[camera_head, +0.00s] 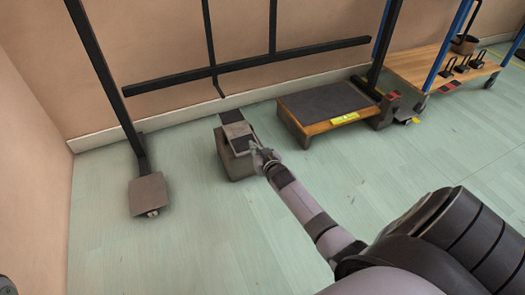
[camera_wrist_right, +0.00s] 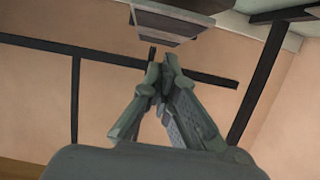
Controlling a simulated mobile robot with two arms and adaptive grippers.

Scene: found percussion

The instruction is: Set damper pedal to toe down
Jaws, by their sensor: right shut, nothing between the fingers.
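The damper pedal appears to be the dark-topped plate (camera_head: 238,132) on a squat grey block (camera_head: 236,166), standing on the floor near the wall. The plate looks tilted, but I cannot tell its exact setting. My right gripper (camera_head: 262,154) is at the right side of the pedal, close to its near edge. Its fingers (camera_wrist_right: 165,66) are shut and empty in the right wrist view. A grey block-like part (camera_wrist_right: 168,24), apparently the pedal, shows just beyond the fingertips there. I cannot tell whether they touch. My left gripper is not clearly seen.
A wooden step with a dark top (camera_head: 326,104) stands right of the pedal. A black post with a square foot (camera_head: 148,193) stands to the left. A black rail frame (camera_head: 250,62) runs along the wall. A wooden cart (camera_head: 425,67) is at far right. The front floor is clear.

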